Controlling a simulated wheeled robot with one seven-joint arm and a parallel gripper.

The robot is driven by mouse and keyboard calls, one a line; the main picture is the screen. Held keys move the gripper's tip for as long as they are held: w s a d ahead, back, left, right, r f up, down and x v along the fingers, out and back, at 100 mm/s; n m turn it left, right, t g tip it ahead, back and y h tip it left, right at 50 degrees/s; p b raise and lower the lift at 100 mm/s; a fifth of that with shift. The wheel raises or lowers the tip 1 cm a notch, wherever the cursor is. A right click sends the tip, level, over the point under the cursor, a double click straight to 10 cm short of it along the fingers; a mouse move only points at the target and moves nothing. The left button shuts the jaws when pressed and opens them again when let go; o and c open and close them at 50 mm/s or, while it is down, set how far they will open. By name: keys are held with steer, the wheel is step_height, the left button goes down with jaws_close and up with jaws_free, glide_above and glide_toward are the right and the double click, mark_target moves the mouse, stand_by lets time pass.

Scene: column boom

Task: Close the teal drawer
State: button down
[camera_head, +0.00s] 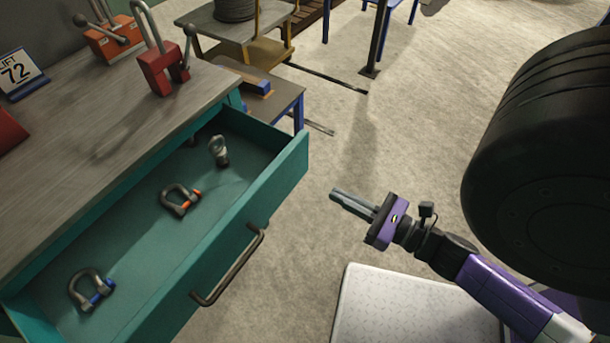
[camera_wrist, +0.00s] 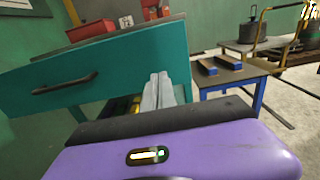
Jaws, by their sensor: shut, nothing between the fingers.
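The teal drawer (camera_head: 188,262) is pulled open from under a grey worktop in the head view. A dark bar handle (camera_head: 229,264) is on its front. Inside lie a shackle with a blue pin (camera_head: 91,289), a shackle with an orange pin (camera_head: 180,198) and an eye bolt (camera_head: 219,151). My gripper (camera_head: 335,194) is shut and empty, to the right of the drawer front and apart from it. In the wrist view the drawer front (camera_wrist: 125,68) is ahead, with its handle (camera_wrist: 64,84) at the left. The shut fingers (camera_wrist: 157,84) overlap the front's lower right part in the picture.
The worktop (camera_head: 120,130) bears red lifting clamps (camera_head: 162,68) and a sign (camera_head: 20,73). A low table with blue legs (camera_head: 270,92) stands beyond the drawer. A trolley (camera_head: 240,28) is behind it. A large black wheel-like shape (camera_head: 545,160) fills the right. Open floor lies between.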

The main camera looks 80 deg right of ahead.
mark_target(293, 172)
steer(key=x, duration=0.9)
steer(key=shift+w+d+p, duration=0.1)
steer(key=shift+w+p, duration=0.2)
steer(key=shift+p, duration=0.05)
